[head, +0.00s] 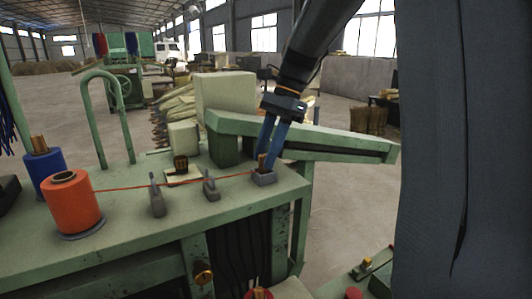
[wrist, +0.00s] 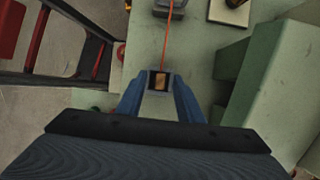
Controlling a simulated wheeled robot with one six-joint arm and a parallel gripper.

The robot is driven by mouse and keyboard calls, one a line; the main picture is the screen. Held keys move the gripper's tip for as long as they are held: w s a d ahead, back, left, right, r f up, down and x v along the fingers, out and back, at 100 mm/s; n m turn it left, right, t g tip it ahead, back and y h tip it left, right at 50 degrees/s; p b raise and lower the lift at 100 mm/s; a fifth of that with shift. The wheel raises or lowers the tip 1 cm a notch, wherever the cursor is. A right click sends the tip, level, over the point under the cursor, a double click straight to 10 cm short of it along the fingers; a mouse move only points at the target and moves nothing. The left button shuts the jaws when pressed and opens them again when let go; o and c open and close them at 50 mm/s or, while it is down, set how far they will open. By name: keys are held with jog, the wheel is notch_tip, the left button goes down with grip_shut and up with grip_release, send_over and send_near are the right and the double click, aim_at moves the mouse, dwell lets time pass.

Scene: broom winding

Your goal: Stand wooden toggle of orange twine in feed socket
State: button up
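The wooden toggle (head: 261,161) stands upright in the grey feed socket (head: 264,179) at the bench's right end. The wrist view shows the toggle's brown top (wrist: 160,81) inside the socket (wrist: 160,70). Orange twine (head: 135,187) runs taut from the orange spool (head: 72,205) past two grey guides to the toggle; it also shows in the wrist view (wrist: 166,42). My gripper (head: 269,156) points down over the socket. Its blue fingers are spread on either side of the toggle, with gaps visible in the wrist view (wrist: 160,88). Exact finger contact is hard to see.
The grey guides (head: 157,198) and (head: 210,187) stand on the green bench (head: 120,232). A blue spool (head: 44,172) is at the left.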

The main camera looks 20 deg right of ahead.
jog(key=b+v, duration=0.2)
jog(key=v, duration=0.5)
jog(key=shift+d+r+b, duration=0.2)
jog(key=shift+r+b, duration=0.15)
jog(key=shift+b, duration=0.05)
